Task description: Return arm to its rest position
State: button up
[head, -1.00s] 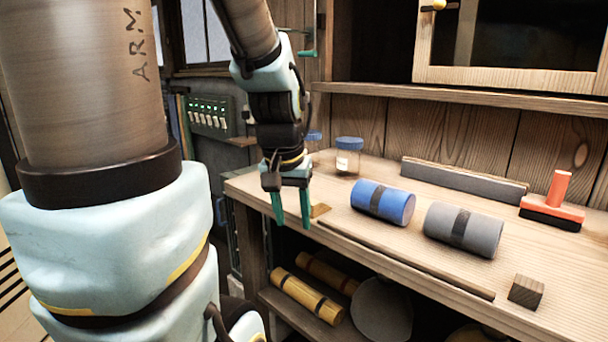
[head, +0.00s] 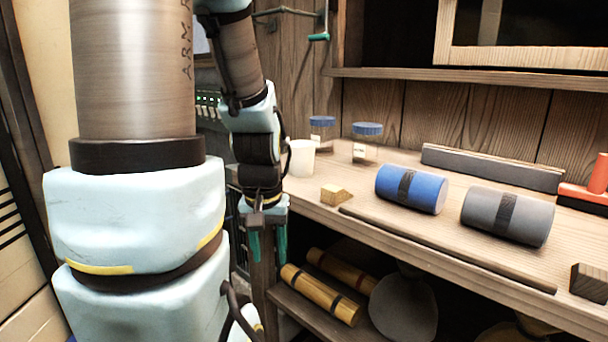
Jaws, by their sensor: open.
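My gripper (head: 267,246) hangs with its two green fingers pointing down, at the left front corner of the wooden workbench (head: 375,205). The fingers are apart and nothing is between them. My arm comes down from the top of the head view, partly behind my large upper-arm link at left. The gripper is to the left of a small wooden block (head: 336,194) on the bench and below a white cup (head: 301,158).
On the bench are a blue roll (head: 425,192), a grey roll (head: 482,213), lidded jars (head: 367,143), a grey bar (head: 490,167) and a thin rod (head: 440,250). Yellow cylinders (head: 318,292) lie on the lower shelf. A cabinet hangs above.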

notch_tip(320, 180, up, 12)
jog(key=p, duration=1.1)
jog(key=shift+r, duration=0.2)
